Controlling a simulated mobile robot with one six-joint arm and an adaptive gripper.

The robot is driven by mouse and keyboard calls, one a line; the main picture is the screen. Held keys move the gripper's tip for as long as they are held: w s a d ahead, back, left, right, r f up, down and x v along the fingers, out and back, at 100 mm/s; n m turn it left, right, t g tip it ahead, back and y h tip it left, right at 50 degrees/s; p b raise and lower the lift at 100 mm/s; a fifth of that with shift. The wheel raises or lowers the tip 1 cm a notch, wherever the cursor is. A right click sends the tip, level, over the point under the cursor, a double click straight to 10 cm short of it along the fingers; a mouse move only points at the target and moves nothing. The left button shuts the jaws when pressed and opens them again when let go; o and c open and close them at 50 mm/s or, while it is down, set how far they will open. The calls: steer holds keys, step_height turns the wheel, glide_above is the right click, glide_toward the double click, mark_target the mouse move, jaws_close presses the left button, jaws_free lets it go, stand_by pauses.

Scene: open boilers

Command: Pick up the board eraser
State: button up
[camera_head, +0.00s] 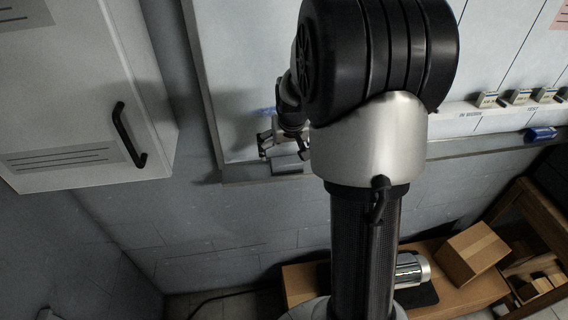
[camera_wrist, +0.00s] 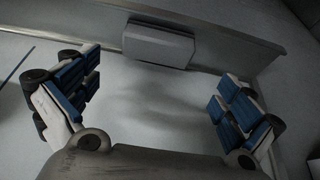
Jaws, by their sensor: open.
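A grey block that looks like the board eraser (camera_wrist: 158,45) lies on the ledge at the foot of the whiteboard. It is beyond my fingertips and roughly between them in the wrist view. In the head view the grey block (camera_head: 288,164) is just below my gripper (camera_head: 282,140). My gripper is open and empty, its two blue-padded fingers wide apart around bare board in the wrist view (camera_wrist: 158,92). Whether a finger touches the block cannot be told. My arm hides part of the board and ledge in the head view.
The whiteboard (camera_head: 235,60) has a ledge along its bottom. A blue object (camera_head: 541,133) lies on the ledge at the right, below several small labelled boxes (camera_head: 520,97). A white cabinet (camera_head: 75,90) with a black handle stands left. A cardboard box (camera_head: 472,253) is on a low wooden surface.

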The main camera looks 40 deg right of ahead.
mark_target(287, 160)
steer(key=b+x, duration=0.1)
steer(key=x, duration=0.6)
steer(key=shift+d+f, duration=0.2)
steer(key=shift+f, duration=0.2)
steer(key=shift+c, duration=0.6)
steer(key=c, duration=0.9)
steer(key=shift+o, duration=0.2)
steer(key=shift+r, duration=0.15)
steer(key=v, duration=0.4)
steer(key=w+p+v, duration=0.1)
steer(key=v, duration=0.2)
steer(key=shift+d+r, duration=0.25)
steer(key=shift+d, duration=0.05)
steer(key=s+a, duration=0.4)
steer(key=s, duration=0.4)
steer(key=s+a, duration=0.4)
steer(key=s, duration=0.4)
steer(key=shift+s, duration=0.4)
steer(key=shift+f, duration=0.1)
